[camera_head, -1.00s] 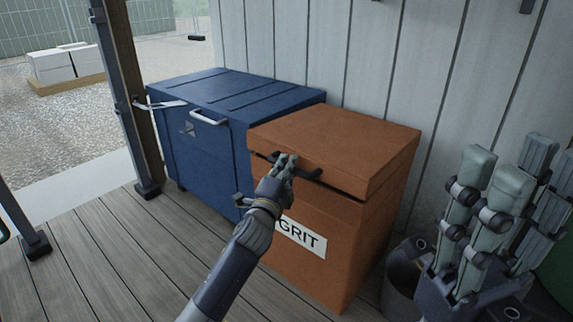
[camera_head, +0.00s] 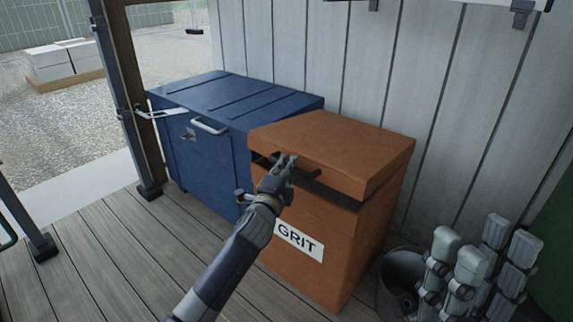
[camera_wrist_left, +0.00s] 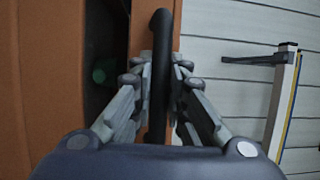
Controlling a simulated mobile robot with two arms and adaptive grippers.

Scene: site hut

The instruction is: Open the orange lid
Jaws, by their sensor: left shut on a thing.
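The orange lid (camera_head: 335,148) sits on the orange grit bin (camera_head: 335,270) and is tilted slightly up at its front, with a dark gap under the front edge. My left gripper (camera_head: 287,163) is at the lid's front, shut on its black handle (camera_head: 312,173). In the left wrist view the handle (camera_wrist_left: 160,75) runs between the two fingers (camera_wrist_left: 160,90), and the dark gap (camera_wrist_left: 97,60) shows to the left. My right gripper (camera_head: 480,265) is at the lower right, apart from the bin, with its fingers spread.
A blue chest (camera_head: 205,150) with a closed lid stands left of the bin. A panelled wall (camera_head: 440,110) is close behind. Bare decking (camera_head: 120,255) lies at the front left.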

